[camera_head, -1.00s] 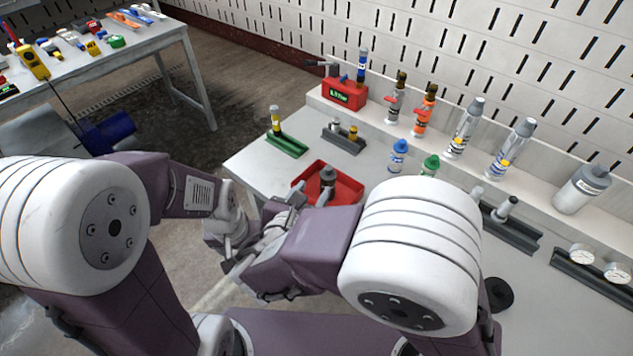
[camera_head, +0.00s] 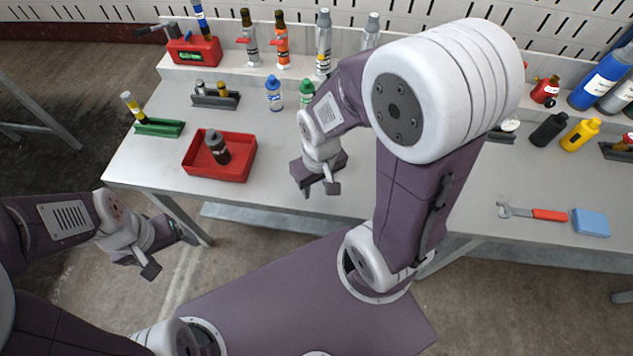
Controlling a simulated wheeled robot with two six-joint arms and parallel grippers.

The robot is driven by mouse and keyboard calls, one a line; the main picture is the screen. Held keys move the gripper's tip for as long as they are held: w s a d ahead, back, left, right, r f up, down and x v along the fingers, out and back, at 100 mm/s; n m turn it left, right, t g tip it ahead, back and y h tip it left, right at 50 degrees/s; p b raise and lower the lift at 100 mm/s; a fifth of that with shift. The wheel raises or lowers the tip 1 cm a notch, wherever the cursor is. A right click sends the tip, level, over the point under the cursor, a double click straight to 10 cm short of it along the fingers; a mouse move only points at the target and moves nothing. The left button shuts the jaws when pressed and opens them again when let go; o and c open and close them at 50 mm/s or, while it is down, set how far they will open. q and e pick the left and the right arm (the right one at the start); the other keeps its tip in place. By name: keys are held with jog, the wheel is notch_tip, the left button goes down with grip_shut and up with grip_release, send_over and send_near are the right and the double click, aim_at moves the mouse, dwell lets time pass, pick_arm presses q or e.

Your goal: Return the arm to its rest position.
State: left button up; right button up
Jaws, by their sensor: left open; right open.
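My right gripper (camera_head: 318,189) hangs over the front part of the workbench (camera_head: 270,190), right of the red tray, with its fingers apart and nothing between them. My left gripper (camera_head: 167,256) is at the lower left, in front of the bench over the floor, also open and empty. The red tray (camera_head: 240,172) stands on the bench.
A green holder (camera_head: 160,128) with a yellow-black cylinder stands left. Blue-capped (camera_head: 273,94) and green-capped (camera_head: 307,92) bottles stand behind my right gripper. A wrench (camera_head: 530,212) and blue block (camera_head: 590,222) lie at right. Several bottles line the back ledge.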

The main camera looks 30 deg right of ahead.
jog(key=shift+w+d+m, duration=0.15)
jog(key=shift+w+m, duration=0.05)
jog(key=shift+m, duration=0.3)
jog(key=shift+r, duration=0.1)
